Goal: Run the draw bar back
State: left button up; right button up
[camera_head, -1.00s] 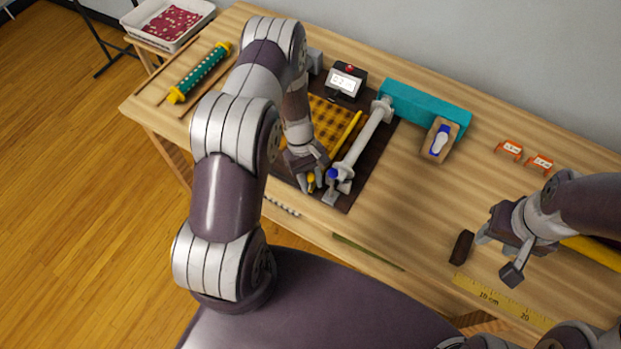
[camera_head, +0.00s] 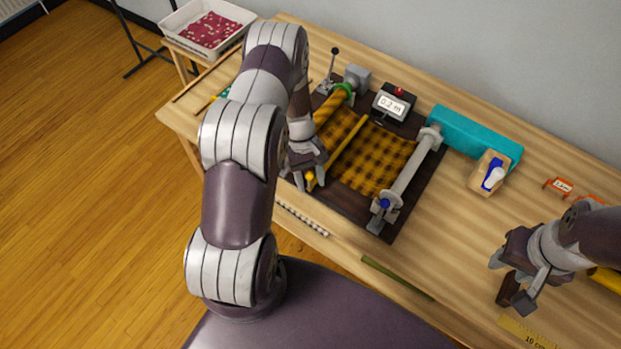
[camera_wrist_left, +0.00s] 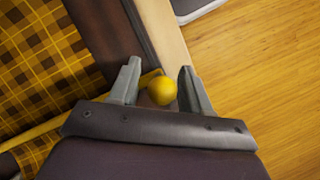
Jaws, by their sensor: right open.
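The draw bar (camera_head: 346,142) is a thin yellow rod lying across the yellow-and-black checked cloth (camera_head: 378,164), with cloth on both sides of it. Its round yellow knob (camera_wrist_left: 162,90) sits between the fingers of my left gripper (camera_wrist_left: 160,85) at the near edge of the dark bed (camera_head: 372,216). The fingers are close on both sides of the knob; in the head view the left gripper (camera_head: 308,184) partly hides it. My right gripper (camera_head: 512,290) is open, with its fingers around or beside a small dark brown block (camera_head: 506,290).
A grey roller (camera_head: 410,175) closes the bed's right end. A cloth roll (camera_head: 333,103) and a lever (camera_head: 331,70) stand at its left. A display (camera_head: 392,102) reads 0.2 m. A teal block (camera_head: 475,136) and a blue-and-white tool (camera_head: 493,178) lie right of the bed.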

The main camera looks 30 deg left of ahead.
pick_arm(q)
jog(key=shift+d, duration=0.1)
jog(key=v, duration=1.2)
jog(key=shift+a+r, duration=0.2)
jog(key=shift+r, duration=0.1)
jog(key=shift+o, duration=0.2)
jog(key=shift+w+d, duration=0.1)
